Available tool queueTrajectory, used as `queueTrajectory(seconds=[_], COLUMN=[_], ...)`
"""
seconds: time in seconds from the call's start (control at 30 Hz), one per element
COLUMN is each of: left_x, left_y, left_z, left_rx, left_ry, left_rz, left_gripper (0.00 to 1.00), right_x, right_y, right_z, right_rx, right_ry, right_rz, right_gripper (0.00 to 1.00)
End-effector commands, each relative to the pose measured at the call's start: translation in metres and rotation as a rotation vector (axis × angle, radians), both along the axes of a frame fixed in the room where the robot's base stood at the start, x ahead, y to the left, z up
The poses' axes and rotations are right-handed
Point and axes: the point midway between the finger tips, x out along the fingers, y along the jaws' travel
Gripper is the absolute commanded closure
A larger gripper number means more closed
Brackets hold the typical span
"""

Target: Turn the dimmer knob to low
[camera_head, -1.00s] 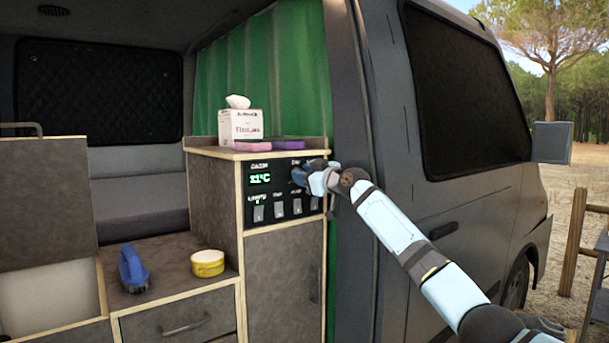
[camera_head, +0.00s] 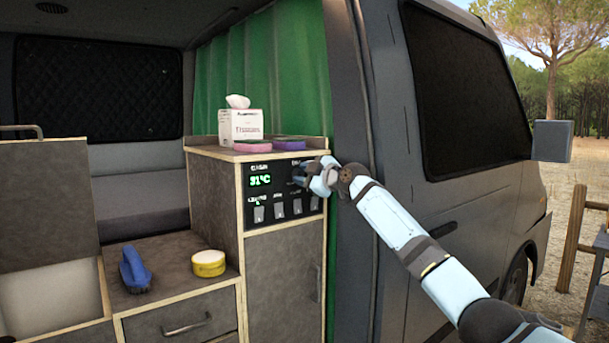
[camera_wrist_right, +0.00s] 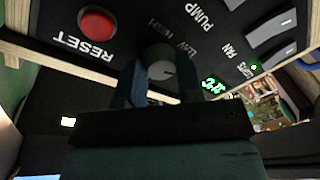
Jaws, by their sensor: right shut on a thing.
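The dimmer knob (camera_wrist_right: 161,70) is a small round grey knob on the black control panel (camera_head: 287,207). The words LOW and HIGH are printed beside it in the right wrist view. My right gripper (camera_head: 303,174) is at the panel's upper right and hides the knob in the head view. In the right wrist view the two fingers of this gripper (camera_wrist_right: 161,84) stand on either side of the knob, shut on it. A light mark shows on the knob's face, but its exact setting is hard to read. My left gripper is in neither view.
A red RESET button (camera_wrist_right: 97,24) sits near the knob. Several switches (camera_head: 278,210) and a green display (camera_head: 260,180) share the panel. A tissue box (camera_head: 241,125) and sponges (camera_head: 288,143) lie on the cabinet top. The van's door pillar (camera_head: 349,110) stands close right of the panel.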

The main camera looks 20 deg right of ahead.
Motion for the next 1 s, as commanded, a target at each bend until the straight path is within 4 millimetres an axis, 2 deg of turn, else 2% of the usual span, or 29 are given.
queueTrajectory(seconds=[0.33,0.37,0.47,0.8,1.0], left_x=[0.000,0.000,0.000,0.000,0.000], left_y=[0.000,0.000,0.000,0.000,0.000], left_z=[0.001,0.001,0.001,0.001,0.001], left_rx=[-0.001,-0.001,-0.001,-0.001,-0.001], left_ry=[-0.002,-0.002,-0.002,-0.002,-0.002], left_rz=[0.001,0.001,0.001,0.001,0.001], left_gripper=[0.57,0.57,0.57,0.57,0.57], right_x=[0.000,0.000,0.000,-0.002,-0.024], right_y=[-0.001,-0.001,-0.001,-0.002,-0.015], right_z=[0.002,0.002,0.002,0.001,0.001], right_rx=[0.000,0.000,0.000,-0.001,-0.004], right_ry=[-0.004,-0.004,-0.004,-0.002,-0.003], right_rz=[-0.001,-0.001,-0.001,-0.001,-0.001], right_gripper=[0.90,0.64,0.41,0.41,0.41])
